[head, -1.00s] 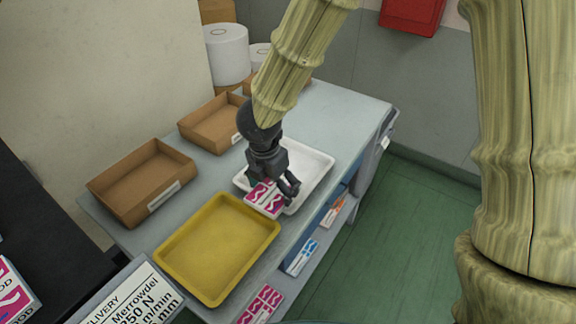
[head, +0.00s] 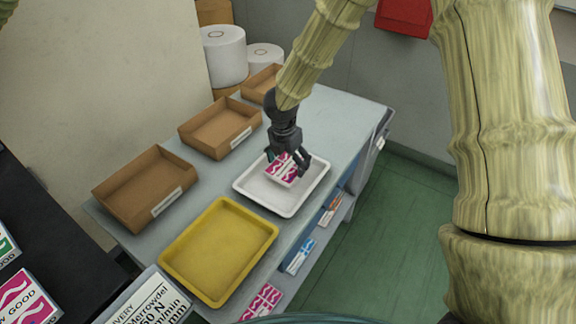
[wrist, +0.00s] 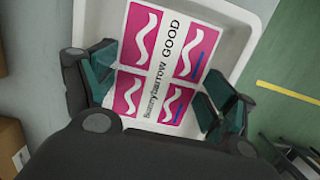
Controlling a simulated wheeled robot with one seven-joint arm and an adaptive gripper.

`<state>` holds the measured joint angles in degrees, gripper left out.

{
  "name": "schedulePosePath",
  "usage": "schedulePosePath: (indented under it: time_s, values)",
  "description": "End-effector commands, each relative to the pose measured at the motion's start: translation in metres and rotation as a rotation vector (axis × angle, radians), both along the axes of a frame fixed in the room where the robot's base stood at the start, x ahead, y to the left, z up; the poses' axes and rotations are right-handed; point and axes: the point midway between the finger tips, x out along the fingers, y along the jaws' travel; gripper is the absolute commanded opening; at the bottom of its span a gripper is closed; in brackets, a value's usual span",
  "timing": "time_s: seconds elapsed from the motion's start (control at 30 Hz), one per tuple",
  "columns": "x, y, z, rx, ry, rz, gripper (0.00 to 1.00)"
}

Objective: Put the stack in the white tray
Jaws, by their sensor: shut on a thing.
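The stack (head: 281,171) has a white top label with magenta blocks and white waves. In the wrist view the stack (wrist: 165,60) shows the words "Sunnybarrow GOOD". My gripper (head: 287,165) is shut on the stack, with a dark green finger pad at each side of it. The white tray (head: 256,199) is shallow and empty apart from the stack over it; it also shows behind the stack in the wrist view (wrist: 242,50). The stack is inside the tray's outline. I cannot tell whether its underside touches the tray floor.
A yellow tray (head: 219,252) lies empty beside the white tray. Cardboard boxes (head: 146,187) stand along the back of the grey table (head: 345,112). Labelled stacks (head: 299,256) sit on a shelf below the front edge. The far right tabletop is clear.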

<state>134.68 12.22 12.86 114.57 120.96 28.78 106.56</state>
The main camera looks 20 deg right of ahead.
Motion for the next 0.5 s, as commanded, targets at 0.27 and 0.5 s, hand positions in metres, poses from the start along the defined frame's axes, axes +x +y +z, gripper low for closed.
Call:
schedulePosePath:
  time_s: [0.27,0.5]
  values:
    - [0.0,0.001,-0.025,-0.001,0.0,0.001,0.55]
    - [0.0,0.001,-0.027,0.001,-0.001,0.001,0.55]
